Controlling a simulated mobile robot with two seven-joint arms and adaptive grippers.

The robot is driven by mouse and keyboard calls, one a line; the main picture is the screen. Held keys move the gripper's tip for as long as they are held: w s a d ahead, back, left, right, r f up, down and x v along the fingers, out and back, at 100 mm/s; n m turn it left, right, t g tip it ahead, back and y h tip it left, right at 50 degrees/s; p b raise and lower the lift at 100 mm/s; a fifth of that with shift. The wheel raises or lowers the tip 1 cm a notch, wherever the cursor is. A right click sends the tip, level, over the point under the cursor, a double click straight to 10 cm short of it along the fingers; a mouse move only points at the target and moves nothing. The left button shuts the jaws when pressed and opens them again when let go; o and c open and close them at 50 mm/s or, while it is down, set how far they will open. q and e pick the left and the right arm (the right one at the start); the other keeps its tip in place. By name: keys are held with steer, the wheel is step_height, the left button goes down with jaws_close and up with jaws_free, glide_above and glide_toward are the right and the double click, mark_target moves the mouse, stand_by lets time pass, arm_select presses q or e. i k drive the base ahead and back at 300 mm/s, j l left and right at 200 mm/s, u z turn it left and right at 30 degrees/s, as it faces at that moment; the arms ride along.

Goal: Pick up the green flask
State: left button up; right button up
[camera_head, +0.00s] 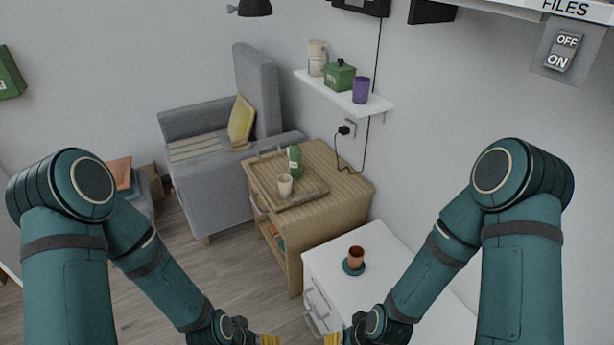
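The green flask (295,161) stands upright on a wooden tray (312,193) on top of a wooden cabinet (345,189). A pale cup (285,186) stands just in front of it on the same tray. My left gripper (268,340) and my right gripper (333,340) show only as yellow parts cut off by the bottom edge. Both are well below the flask in the picture and apart from it. Their fingers are out of the frame, so I cannot see whether they are open or hold anything.
A white desk (345,291) at the front right bears a brown cup (356,257) on a dark saucer (353,268). A wall shelf (340,93) holds a jug, a green box and a purple cup. A grey armchair (212,195) stands left of the cabinet. Floor is free at front left.

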mark_target(294, 154)
steer(key=i+j, duration=0.4)
steer(key=j, duration=0.15)
steer(key=i+j, duration=0.4)
steer(key=j, duration=0.2)
steer(key=i+j, duration=0.4)
steer(key=j, duration=0.15)
steer(key=i+j+z, duration=0.15)
steer(key=j+z, duration=0.2)
steer(key=i+j+z, duration=0.15)
steer(key=j+z, duration=0.25)
steer(key=i+l+z, duration=0.15)
steer(key=z, duration=0.2)
steer(key=i+z, duration=0.15)
steer(key=z, duration=0.25)
steer(key=i+l+z, duration=0.1)
steer(key=z, duration=0.25)
steer(key=i, duration=0.1)
